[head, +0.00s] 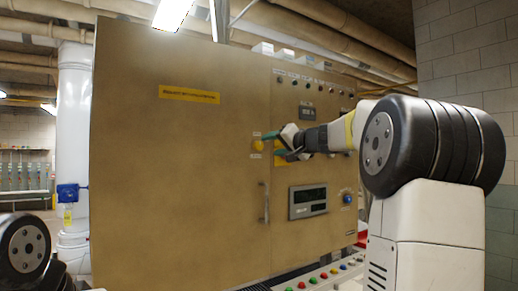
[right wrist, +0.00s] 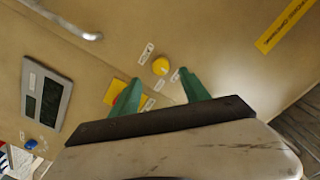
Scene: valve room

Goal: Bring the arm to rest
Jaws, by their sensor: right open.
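My right arm reaches in from the right in the head view. My right gripper (head: 274,146) is in front of the tan control cabinet (head: 170,190), close to a round yellow button (head: 258,146). In the right wrist view its two green fingers (right wrist: 160,93) are spread apart with nothing between them. The yellow button (right wrist: 160,66) lies just beyond the fingertips, and I cannot tell whether they touch the cabinet face. One finger partly hides a yellow square plate with a red-orange part (right wrist: 118,93). Of my left arm only a joint shows at lower left; its gripper is not in view.
A console with coloured buttons (head: 318,277) stands low in front. A white pipe (head: 74,140) with a blue valve (head: 69,193) is at left.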

